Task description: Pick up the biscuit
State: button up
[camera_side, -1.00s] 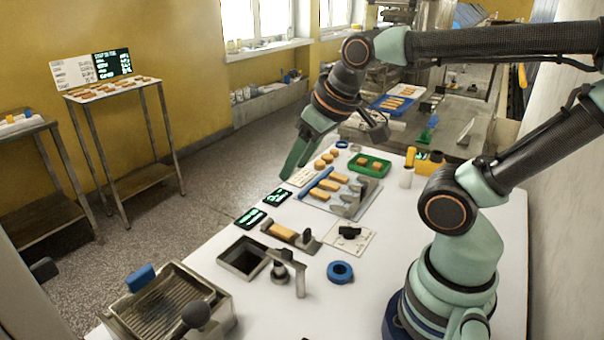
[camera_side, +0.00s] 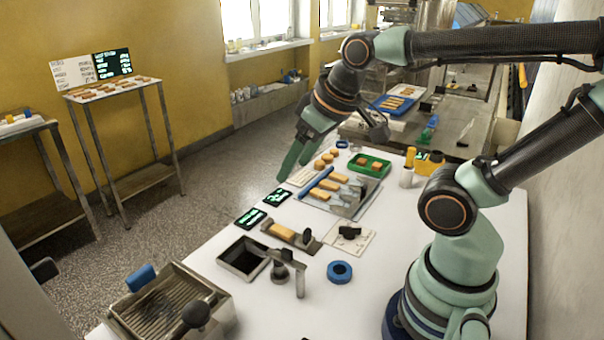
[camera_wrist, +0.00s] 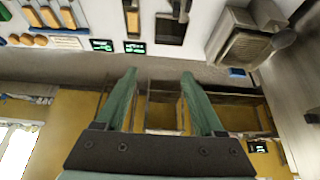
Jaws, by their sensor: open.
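Several tan biscuits are on the white table. Long ones (camera_side: 323,194) lie on a metal tray (camera_side: 369,207), and round ones (camera_side: 327,159) sit on a white card behind it. A single biscuit (camera_side: 283,232) lies in a metal holder at the middle of the table; it also shows at the top of the wrist view (camera_wrist: 132,21). Which biscuit the task means I cannot tell. My gripper (camera_side: 294,170) is above the table's far left edge, left of the round biscuits. In the wrist view its two green fingers (camera_wrist: 161,78) are wide apart with nothing between them.
A blue bar (camera_side: 316,183) lies across the tray beside the long biscuits. A green tray (camera_side: 383,172) holds small pieces. Two dark displays (camera_side: 250,217), a square opening (camera_side: 243,259), a post fixture (camera_side: 299,277) and a blue ring (camera_side: 340,271) stand nearby.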

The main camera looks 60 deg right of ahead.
jog(key=shift+w+d, duration=0.1)
jog(key=m+g, duration=0.1)
jog(key=g, duration=0.5)
send_over(321, 193)
notch_tip(321, 193, down, 12)
notch_tip(321, 193, down, 6)
jog(key=shift+f, duration=3.2)
jog(key=c, duration=1.1)
